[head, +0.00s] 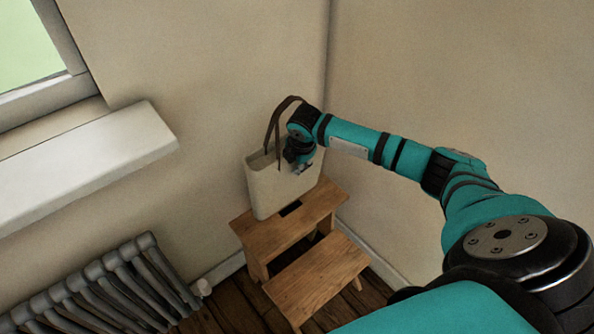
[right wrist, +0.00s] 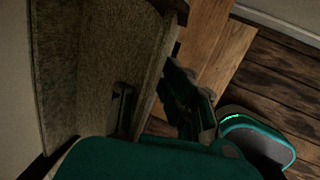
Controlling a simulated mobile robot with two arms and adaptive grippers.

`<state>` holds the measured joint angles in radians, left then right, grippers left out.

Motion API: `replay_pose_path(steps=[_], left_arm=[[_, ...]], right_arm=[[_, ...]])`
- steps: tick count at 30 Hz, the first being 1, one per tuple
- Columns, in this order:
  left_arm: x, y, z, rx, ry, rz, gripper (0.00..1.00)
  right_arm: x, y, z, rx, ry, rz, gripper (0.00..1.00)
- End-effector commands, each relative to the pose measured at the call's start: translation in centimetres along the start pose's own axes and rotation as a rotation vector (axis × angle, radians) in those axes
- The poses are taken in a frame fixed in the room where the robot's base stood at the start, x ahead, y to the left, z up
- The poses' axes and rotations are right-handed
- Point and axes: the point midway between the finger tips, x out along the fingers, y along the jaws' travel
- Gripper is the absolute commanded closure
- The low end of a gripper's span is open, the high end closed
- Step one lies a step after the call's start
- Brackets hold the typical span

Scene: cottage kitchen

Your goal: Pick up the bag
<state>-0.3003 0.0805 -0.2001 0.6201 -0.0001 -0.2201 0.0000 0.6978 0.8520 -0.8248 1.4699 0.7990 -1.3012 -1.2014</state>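The bag (head: 275,186) is a beige tote with dark brown handles. It stands upright on the upper step of a wooden step stool (head: 298,214), in the corner of the room. My right gripper (head: 300,164) is at the bag's upper right side, by the rim. In the right wrist view, the bag (right wrist: 80,60) fills the left part and its inside shows. My right gripper's fingers (right wrist: 155,105) are apart, with the bag's wall between them. I see no firm clamp on the wall, and the fingertips are partly dark. My left gripper is out of view.
A grey radiator (head: 110,290) stands at the lower left, below a white window sill (head: 80,165). Walls close in behind the bag. The stool's lower step (head: 318,277) is bare. Dark wood floor (head: 225,308) shows between radiator and stool.

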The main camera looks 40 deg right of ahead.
Motion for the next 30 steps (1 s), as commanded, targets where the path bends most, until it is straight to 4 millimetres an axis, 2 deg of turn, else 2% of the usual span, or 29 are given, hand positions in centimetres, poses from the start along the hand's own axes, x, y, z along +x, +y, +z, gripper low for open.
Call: replay_pose_path(steps=[5, 12, 18, 24, 30], left_arm=[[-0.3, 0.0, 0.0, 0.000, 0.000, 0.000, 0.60], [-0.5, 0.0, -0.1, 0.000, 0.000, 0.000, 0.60], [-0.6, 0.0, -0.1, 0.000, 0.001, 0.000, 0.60], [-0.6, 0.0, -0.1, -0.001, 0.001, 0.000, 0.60], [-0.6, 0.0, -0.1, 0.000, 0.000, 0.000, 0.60]], right_arm=[[-1.6, -1.7, -2.4, -0.005, 0.003, 0.001, 1.00], [-4.1, -5.3, -7.4, -0.007, 0.004, 0.001, 1.00], [-5.7, -7.6, -10.3, -0.003, 0.003, 0.001, 1.00], [-6.4, -8.6, -11.7, -0.001, 0.001, 0.001, 1.00], [-6.5, -8.8, -11.9, 0.001, 0.000, 0.001, 1.00]])
